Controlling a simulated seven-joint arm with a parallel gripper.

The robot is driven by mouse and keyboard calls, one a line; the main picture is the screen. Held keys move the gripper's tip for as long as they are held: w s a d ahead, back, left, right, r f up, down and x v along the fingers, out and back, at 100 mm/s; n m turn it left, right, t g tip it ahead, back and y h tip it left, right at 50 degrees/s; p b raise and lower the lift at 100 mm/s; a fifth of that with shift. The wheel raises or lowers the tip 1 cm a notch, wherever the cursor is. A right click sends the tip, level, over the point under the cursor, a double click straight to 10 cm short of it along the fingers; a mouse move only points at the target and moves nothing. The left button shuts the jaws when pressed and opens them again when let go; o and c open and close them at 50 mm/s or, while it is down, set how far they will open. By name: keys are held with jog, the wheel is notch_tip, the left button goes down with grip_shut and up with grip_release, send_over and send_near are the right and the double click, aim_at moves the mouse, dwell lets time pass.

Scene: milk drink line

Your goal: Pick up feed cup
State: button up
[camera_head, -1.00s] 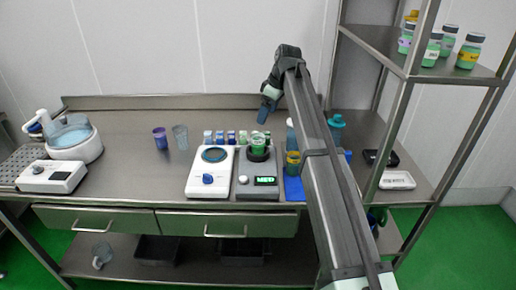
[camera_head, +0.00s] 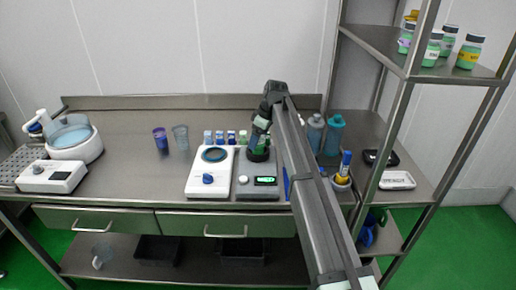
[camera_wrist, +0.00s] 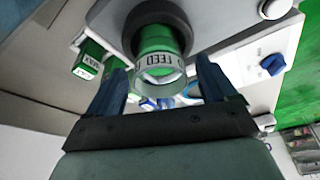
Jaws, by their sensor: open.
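The feed cup (camera_wrist: 159,42) is a small green cup with a white band reading "FEED" and a clear rim. In the wrist view it sits in a dark round ring (camera_wrist: 131,22). My gripper (camera_wrist: 163,76) is open, with one blue finger on each side of the cup's rim end and visible gaps between. In the head view my gripper (camera_head: 262,127) is low over the right-hand bench device, and it hides most of the cup. The dark ring (camera_head: 257,156) shows below it on that device.
A white device with a round plate (camera_head: 207,180) stands just left. Several small jars (camera_head: 220,137) stand in a row behind it. A purple cup (camera_head: 161,141) and a clear cup (camera_head: 181,138) stand farther left. Teal bottles (camera_head: 333,134) stand to the right beside my arm.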

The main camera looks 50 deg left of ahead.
jog(key=shift+a+f, duration=0.15)
jog(key=shift+f, duration=0.4)
jog(key=shift+c, duration=0.2)
jog(key=shift+r, duration=0.1)
jog(key=c, duration=1.3)
